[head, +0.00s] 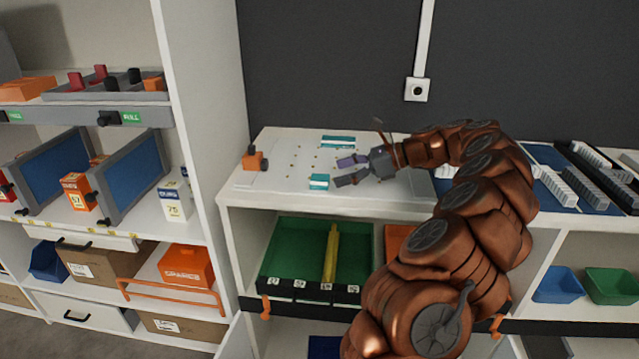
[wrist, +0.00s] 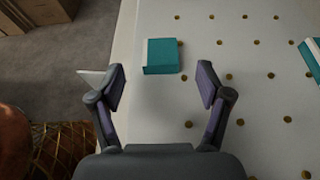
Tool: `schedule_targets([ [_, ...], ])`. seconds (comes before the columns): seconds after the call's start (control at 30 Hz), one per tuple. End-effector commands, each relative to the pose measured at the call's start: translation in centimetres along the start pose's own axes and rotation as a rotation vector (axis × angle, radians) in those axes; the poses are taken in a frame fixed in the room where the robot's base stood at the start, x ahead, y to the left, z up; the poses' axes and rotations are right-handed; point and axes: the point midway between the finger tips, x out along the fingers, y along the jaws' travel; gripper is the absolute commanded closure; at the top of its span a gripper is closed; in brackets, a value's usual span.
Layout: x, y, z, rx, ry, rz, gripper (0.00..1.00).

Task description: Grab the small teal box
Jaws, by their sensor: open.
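The small teal box (head: 319,181) lies on the white pegboard-like top, near its front edge. It has a white side and a teal side, and in the wrist view (wrist: 162,56) it sits just beyond the fingertips, roughly centred between them. My gripper (head: 345,171) is open and empty, just to the right of the box in the head view. In the wrist view its two fingers (wrist: 160,86) stand wide apart, with bare surface between them. No contact with the box is visible.
A longer teal and white item (head: 338,142) lies farther back on the holed white top (head: 275,180). An orange and dark object (head: 254,159) stands at the left. A green tray (head: 300,250) sits on the shelf below. The top's edge drops to the floor at left in the wrist view.

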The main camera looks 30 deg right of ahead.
Motion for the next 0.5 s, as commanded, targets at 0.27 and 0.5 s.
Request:
schedule_targets([
  [0.27,3.0,0.1,-0.1,-0.001,-0.001,0.007,0.23],
  [0.5,5.2,0.0,-0.1,-0.001,-0.001,0.004,0.23],
])
